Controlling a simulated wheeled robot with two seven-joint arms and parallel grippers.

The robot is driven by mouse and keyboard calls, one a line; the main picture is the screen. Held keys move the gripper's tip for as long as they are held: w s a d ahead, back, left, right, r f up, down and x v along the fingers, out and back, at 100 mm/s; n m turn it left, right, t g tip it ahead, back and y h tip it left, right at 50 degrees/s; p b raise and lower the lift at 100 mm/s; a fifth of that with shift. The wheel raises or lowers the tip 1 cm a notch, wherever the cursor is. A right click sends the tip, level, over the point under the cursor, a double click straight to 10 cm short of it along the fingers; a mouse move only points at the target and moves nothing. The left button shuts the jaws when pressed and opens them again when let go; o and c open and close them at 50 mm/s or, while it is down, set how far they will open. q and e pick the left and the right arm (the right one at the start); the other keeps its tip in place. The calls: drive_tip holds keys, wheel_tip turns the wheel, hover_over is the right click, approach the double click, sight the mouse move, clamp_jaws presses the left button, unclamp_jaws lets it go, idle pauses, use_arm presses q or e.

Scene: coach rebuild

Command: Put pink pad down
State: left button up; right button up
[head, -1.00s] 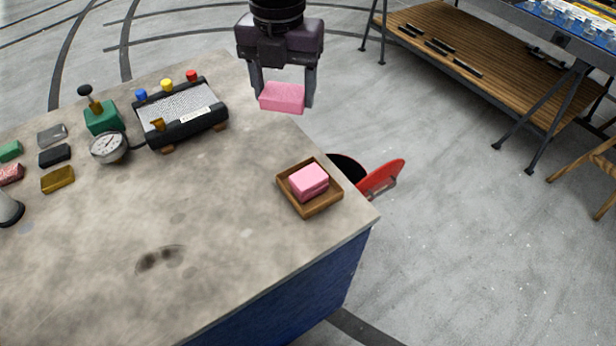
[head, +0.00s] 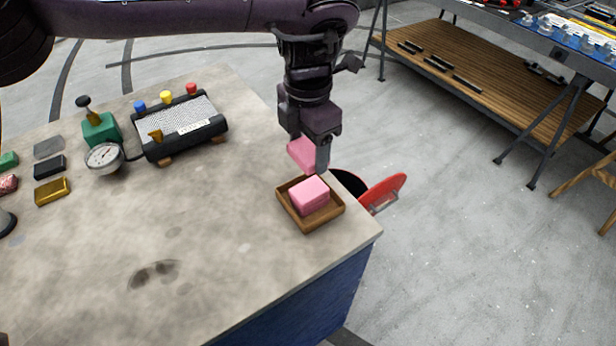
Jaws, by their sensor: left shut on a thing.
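My left gripper (head: 307,160) is shut on a pink pad (head: 300,152) and holds it just above and behind a small wooden tray. The gripper's fingers hide part of this pad. The wooden tray (head: 288,212) sits near the right corner of the worktable (head: 200,270). Another pink pad (head: 309,195) lies in the tray. I cannot tell whether the held pad touches the tray. My right gripper is not in view.
A black device with a grey mesh top (head: 180,122) and coloured knobs stands at the back. A gauge (head: 104,157), a green block with a lever (head: 101,130) and several small blocks are at left. A red-lidded bin (head: 384,191) stands beyond the table edge. The table's front middle is clear.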

use_arm(q)
hover_over(308, 189)
wheel_tip(308, 189, down, 4)
drive_tip(key=shift+f, duration=0.15)
wheel_tip(308, 189, down, 3)
drive_tip(key=shift+f+p, duration=0.15)
drive_tip(key=shift+p, duration=0.35)
drive_tip(key=shift+f, duration=0.4)
drive_tip(key=shift+f, duration=0.15)
drive_tip(key=o, duration=0.9)
drive_tip(key=shift+o, duration=0.2)
